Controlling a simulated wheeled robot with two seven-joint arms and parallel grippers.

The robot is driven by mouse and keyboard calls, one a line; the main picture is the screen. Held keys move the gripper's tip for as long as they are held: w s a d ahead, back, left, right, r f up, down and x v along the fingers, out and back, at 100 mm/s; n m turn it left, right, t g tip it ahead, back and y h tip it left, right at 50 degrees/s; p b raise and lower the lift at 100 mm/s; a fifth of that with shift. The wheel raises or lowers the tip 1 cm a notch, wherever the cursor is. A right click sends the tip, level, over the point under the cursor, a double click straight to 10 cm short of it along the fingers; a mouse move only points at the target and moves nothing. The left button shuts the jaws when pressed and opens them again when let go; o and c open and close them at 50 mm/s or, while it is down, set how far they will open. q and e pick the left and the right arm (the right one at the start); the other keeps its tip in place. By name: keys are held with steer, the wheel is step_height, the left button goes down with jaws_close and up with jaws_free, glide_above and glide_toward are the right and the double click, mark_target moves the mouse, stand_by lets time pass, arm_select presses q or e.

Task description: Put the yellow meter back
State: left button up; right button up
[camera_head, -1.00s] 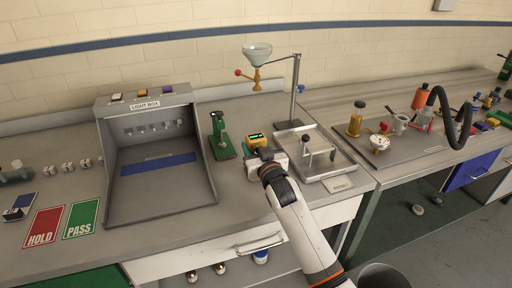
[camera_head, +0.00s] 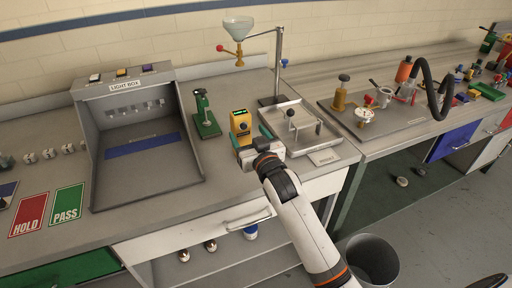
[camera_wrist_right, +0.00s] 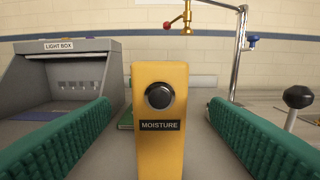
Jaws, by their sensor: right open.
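The yellow meter (camera_head: 240,125) is upright at the bench, between the green stand and the metal tray. In the right wrist view the meter (camera_wrist_right: 160,125) fills the middle, with a dark round knob and a "MOISTURE" label. My right gripper (camera_head: 249,138) is open just on the near side of the meter. Its green-padded fingers stand left and right of the meter, with a gap on each side. The meter's foot is hidden in both views. My left gripper is not in view.
The green stand (camera_head: 205,118) is left of the meter, and the light box (camera_head: 150,180) is farther left. The metal tray (camera_head: 318,145) with a black-knobbed handle is close on the right. A funnel on a pole stand (camera_head: 278,65) rises behind. Bare bench lies in front of the green stand.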

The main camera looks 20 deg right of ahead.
steer(key=s, duration=0.5)
steer(key=shift+s+d, duration=0.1)
steer(key=shift+s, duration=0.2)
